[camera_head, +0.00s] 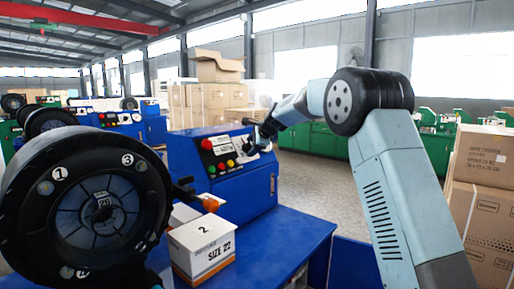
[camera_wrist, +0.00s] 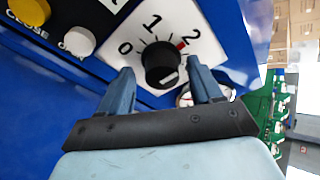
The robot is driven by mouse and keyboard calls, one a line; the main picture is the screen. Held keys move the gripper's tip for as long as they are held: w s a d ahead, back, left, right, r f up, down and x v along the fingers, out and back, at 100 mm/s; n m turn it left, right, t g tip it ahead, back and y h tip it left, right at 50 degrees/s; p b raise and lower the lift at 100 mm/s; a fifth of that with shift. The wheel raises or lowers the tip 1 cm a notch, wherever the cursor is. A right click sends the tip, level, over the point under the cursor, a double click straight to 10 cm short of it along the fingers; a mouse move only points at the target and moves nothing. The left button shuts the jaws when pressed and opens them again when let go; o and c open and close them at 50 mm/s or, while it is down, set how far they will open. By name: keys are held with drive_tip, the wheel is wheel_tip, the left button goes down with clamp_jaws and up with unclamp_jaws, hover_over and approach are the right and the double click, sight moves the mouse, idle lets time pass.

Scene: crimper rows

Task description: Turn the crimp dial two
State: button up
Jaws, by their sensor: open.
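The crimp dial (camera_wrist: 163,62) is a black round knob on a white plate marked 0, 1 and 2, with a red mark near the 2. It is on the blue control box (camera_head: 262,192), where in the head view my gripper (camera_head: 255,136) covers most of it. In the wrist view my gripper (camera_wrist: 160,70) is open, with one finger left and one right of the knob. A gap seems to show on both sides; contact cannot be told. The knob has a pale mark at its lower edge, but which number it points to is unclear.
Yellow and white buttons (camera_wrist: 78,41) sit left of the dial. A large black crimper head (camera_head: 30,200) stands at left, beside a white box marked SIZE 22 (camera_head: 205,248) on the blue bench (camera_head: 285,235). Cartons (camera_head: 480,185) are stacked at right.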

drive_tip(key=v, duration=1.3)
drive_tip(key=shift+s, duration=0.25)
drive_tip(key=shift+d+r, duration=0.1)
drive_tip(key=shift+d, duration=0.05)
drive_tip(key=s+d+n+h, duration=0.1)
drive_tip(key=s+d+n, duration=0.3)
drive_tip(key=s, duration=0.5)
drive_tip(key=s+d+n+g+h, duration=0.1)
drive_tip(key=s+d, duration=0.5)
drive_tip(key=s, duration=0.3)
drive_tip(key=s+d+n+h, duration=0.1)
drive_tip(key=s+d+n, duration=0.25)
drive_tip(key=s, duration=0.55)
drive_tip(key=s+d+f+n+h, duration=0.1)
drive_tip(key=s+d+f+n, duration=0.1)
drive_tip(key=s, duration=0.6)
drive_tip(key=s+d+f+n+h, duration=0.1)
drive_tip(key=s+d+f+n, duration=0.1)
drive_tip(key=s+d+f, duration=0.2)
drive_tip(key=s+d+f+n+g+h, duration=0.1)
drive_tip(key=s+d+f, duration=0.3)
drive_tip(key=s, duration=0.7)
drive_tip(key=shift+s+f+n+h, duration=0.35)
drive_tip(key=shift+f+n, duration=0.2)
drive_tip(key=shift+f, duration=0.45)
